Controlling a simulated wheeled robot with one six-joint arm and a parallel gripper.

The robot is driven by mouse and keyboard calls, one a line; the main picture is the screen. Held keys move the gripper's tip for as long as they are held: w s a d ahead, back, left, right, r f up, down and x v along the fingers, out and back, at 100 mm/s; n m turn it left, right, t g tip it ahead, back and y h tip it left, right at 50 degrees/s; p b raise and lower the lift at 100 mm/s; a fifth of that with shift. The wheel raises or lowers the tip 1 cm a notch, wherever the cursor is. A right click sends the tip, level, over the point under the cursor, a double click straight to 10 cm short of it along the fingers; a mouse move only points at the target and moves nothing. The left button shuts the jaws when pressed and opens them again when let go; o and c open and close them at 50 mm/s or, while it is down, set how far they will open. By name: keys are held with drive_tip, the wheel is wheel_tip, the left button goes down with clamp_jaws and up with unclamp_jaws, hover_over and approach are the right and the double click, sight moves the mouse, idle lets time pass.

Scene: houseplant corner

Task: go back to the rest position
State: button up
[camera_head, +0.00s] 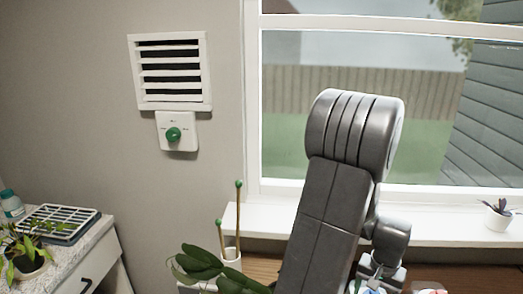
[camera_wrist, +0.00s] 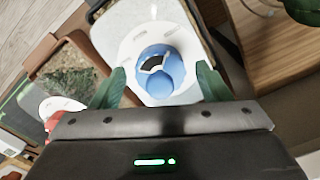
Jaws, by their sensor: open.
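My gripper (camera_wrist: 160,68) shows in the wrist view with its two green fingers apart. Between and beyond the fingers is a blue ring-shaped thing (camera_wrist: 172,68) on a white round plate (camera_wrist: 135,50). I see no finger touching the blue thing, but its distance from them is hard to judge. In the head view my arm rises at the centre, in front of the window, and bends down at the right. The gripper end is low in that view and its fingers cannot be made out there.
A brown tray of dark soil (camera_wrist: 70,80) lies left in the wrist view. In the head view, a vent (camera_head: 172,72) with a green knob (camera_head: 173,134) is on the wall. A small pot (camera_head: 497,216) stands on the windowsill (camera_head: 450,228). A rack (camera_head: 55,222) lies on the left counter.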

drive_tip(key=n+p, duration=0.1)
drive_tip(key=n, duration=0.4)
drive_tip(key=shift+r+n, duration=0.1)
drive_tip(key=shift+n, duration=0.3)
drive_tip(key=n+p, duration=0.2)
drive_tip(key=n, duration=0.3)
drive_tip(key=shift+a, duration=0.1)
